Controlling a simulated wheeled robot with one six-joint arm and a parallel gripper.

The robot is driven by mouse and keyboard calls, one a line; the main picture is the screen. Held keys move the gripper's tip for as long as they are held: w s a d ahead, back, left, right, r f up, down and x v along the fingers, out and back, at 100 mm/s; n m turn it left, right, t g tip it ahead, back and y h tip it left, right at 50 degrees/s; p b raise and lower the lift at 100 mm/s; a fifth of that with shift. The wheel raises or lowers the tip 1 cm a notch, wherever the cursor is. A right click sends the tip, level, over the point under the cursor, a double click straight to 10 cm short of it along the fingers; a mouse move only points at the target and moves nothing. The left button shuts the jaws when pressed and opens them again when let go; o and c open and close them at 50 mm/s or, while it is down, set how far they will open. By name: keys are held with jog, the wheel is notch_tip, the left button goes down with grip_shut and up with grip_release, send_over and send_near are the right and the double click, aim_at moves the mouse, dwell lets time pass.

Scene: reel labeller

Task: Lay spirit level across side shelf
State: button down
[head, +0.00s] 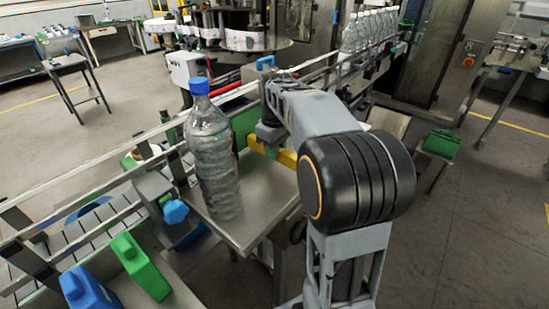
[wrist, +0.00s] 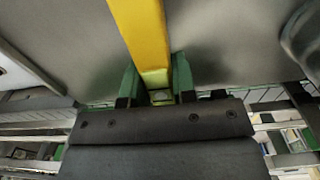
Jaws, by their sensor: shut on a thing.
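The yellow spirit level (wrist: 140,35) is clamped between the green fingers of my gripper (wrist: 156,80) in the wrist view and runs away from them over a grey surface. In the head view a short yellow part of the level (head: 286,158) shows beside my gripper (head: 258,143), and my arm hides the rest. The grey metal side shelf (head: 262,207) lies below the level, beside the conveyor. I cannot tell whether the level touches the shelf.
A large clear bottle with a blue cap (head: 213,150) stands upright on the shelf's left part. Blue (head: 88,290) and green (head: 140,267) containers stand at the lower left. The conveyor rail (head: 95,165) runs behind the shelf. The shelf's front middle is bare.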

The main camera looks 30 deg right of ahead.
jog(key=shift+w+a+f, duration=0.1)
jog(key=shift+w+f, duration=0.05)
jog(key=shift+f, duration=0.8)
jog(key=shift+w+f, duration=0.1)
jog(key=shift+f, duration=0.8)
jog(key=c, duration=0.9)
grip_release()
jog(key=shift+f, duration=0.1)
notch_tip(320, 180, up, 12)
jog(key=shift+r, duration=0.15)
